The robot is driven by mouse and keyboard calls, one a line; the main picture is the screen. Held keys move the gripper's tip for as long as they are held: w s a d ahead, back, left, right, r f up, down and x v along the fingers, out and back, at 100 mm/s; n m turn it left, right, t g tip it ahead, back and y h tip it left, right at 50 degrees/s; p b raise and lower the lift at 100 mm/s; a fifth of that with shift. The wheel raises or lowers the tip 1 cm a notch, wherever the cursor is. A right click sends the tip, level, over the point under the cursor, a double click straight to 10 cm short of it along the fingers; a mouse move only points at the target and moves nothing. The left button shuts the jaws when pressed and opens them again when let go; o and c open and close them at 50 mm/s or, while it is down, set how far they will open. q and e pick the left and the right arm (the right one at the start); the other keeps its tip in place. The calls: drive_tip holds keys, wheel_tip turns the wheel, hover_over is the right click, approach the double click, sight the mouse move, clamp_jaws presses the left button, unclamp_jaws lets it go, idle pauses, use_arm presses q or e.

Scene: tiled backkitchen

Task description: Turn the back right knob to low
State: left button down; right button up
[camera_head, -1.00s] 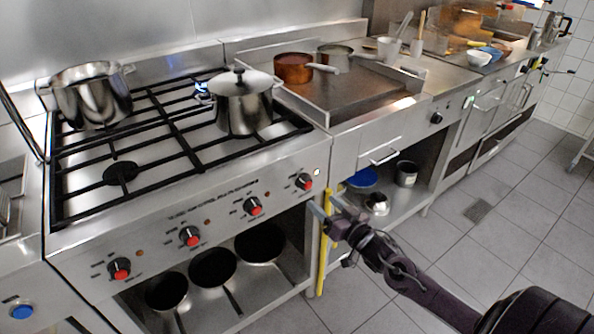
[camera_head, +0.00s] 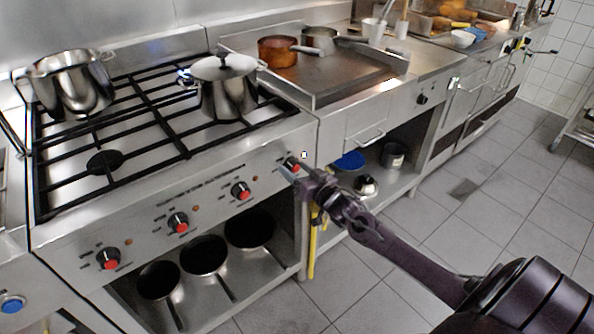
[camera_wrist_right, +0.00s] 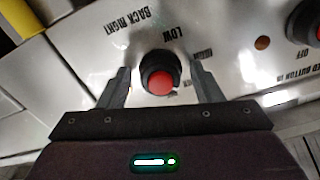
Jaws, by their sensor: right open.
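The back right knob (camera_head: 292,163) is the rightmost on the stove's front panel, black with a red face. In the right wrist view the knob (camera_wrist_right: 160,76) sits under upside-down labels reading "BACK RIGHT" and "LOW"; its exact setting is hard to read. My right gripper (camera_head: 289,174) is at this knob and partly covers it in the head view. In the wrist view the gripper (camera_wrist_right: 160,70) is open, with one finger on each side of the knob and visible gaps. A lidded steel pot (camera_head: 228,90) stands on the stove's right side. My left gripper is out of view.
Three other red-faced knobs, one of them here (camera_head: 241,191), line the panel to the left. A steel pot (camera_head: 72,85) stands at the back left. Pans (camera_head: 204,255) lie on the shelf below. A yellow pole (camera_head: 311,250) stands below my right gripper.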

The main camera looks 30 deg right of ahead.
drive_tip(key=c, duration=1)
